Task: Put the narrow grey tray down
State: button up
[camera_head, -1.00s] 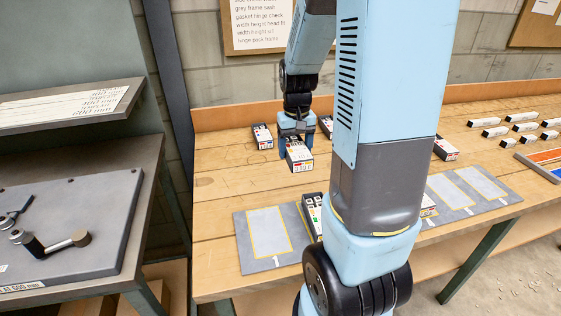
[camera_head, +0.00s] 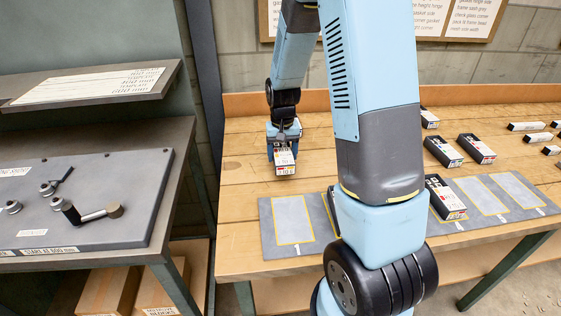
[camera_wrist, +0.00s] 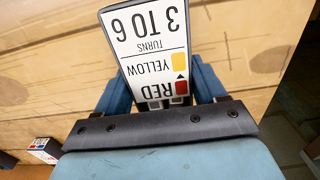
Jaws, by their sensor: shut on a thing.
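The narrow grey tray (camera_head: 285,162) has a white label on its face; in the wrist view the tray (camera_wrist: 148,40) reads "3 TO 6 TURNS", with "YELLOW" and "RED" beside coloured squares. My gripper (camera_head: 284,145) is shut on its end over the back left of the wooden bench. In the wrist view my gripper (camera_wrist: 163,88) has one blue finger on each side of the tray. I cannot tell whether the tray touches the bench. A grey mat (camera_head: 265,232) with yellow-outlined places lies in front of it, and the leftmost place is empty.
A labelled tray (camera_head: 446,197) lies on the mat, right of my arm. More trays (camera_head: 443,151) (camera_head: 476,148) (camera_head: 429,118) lie behind it. White boxes (camera_head: 526,126) stand at the far right. A grey side bench (camera_head: 100,215) with levers is at left. My arm hides mid-bench.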

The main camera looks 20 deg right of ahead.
jog(key=shift+w+a+f, duration=0.15)
jog(key=shift+f, duration=1.6)
jog(key=shift+f, duration=0.1)
jog(key=o, duration=1.3)
jog(key=shift+c, duration=0.2)
